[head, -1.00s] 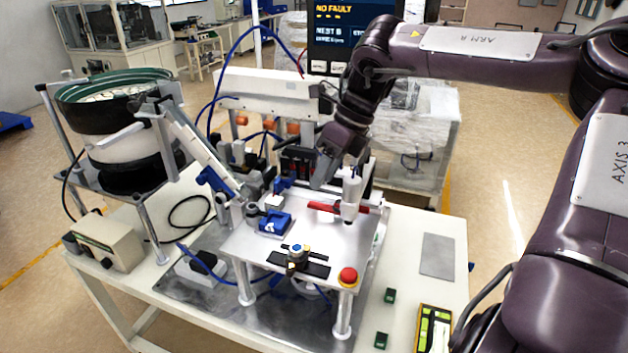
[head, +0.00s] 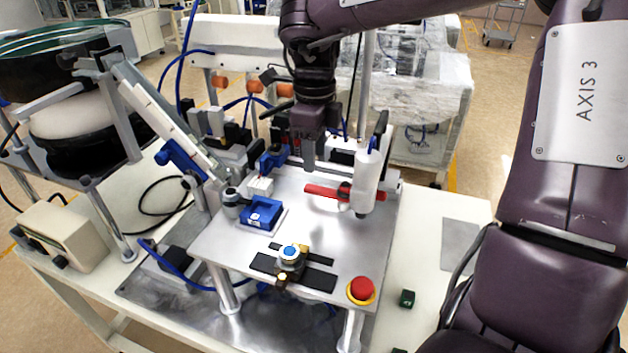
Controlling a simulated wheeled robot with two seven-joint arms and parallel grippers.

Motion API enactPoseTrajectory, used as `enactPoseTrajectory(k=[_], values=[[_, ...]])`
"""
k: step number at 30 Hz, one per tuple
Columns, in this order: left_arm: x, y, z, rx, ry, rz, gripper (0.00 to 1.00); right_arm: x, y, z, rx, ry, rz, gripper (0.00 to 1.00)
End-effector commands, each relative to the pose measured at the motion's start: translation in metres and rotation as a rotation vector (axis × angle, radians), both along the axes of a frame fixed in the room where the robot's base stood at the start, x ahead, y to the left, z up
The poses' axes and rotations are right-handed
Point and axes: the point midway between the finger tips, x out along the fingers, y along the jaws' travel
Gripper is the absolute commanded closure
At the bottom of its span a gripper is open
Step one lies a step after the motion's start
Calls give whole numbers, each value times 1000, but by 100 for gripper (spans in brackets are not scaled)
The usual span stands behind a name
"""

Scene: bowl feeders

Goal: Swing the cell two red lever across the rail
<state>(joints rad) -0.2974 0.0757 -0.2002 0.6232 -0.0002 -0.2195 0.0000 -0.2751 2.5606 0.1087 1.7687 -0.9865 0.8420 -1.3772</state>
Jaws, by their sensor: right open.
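The red lever (head: 321,191) lies across the back right of the raised metal plate (head: 330,225), its long arm pointing left from a pivot beside a white upright cylinder (head: 366,182). My right gripper (head: 308,160) hangs down from above, behind and a little left of the lever's left end. Its fingers point down and look apart from the lever, with nothing seen between them. The rail behind the lever is partly hidden by the gripper and the cylinder. My left gripper is not in view.
A blue fixture (head: 262,212) stands left on the plate. A round knob with a blue top (head: 290,254) sits on black strips in front. A red emergency button (head: 361,290) is at the front right corner. The bowl feeder (head: 75,110) stands at the left.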

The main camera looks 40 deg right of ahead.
Motion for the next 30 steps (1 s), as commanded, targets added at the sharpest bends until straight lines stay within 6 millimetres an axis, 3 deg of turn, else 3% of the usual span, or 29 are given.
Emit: enactPoseTrajectory(k=[12,24,30], values=[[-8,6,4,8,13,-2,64,-1,0,-60,2,5,-1,58],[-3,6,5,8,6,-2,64,-1,0,-71,2,1,0,58],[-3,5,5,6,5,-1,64,-1,0,-71,1,0,0,83]])
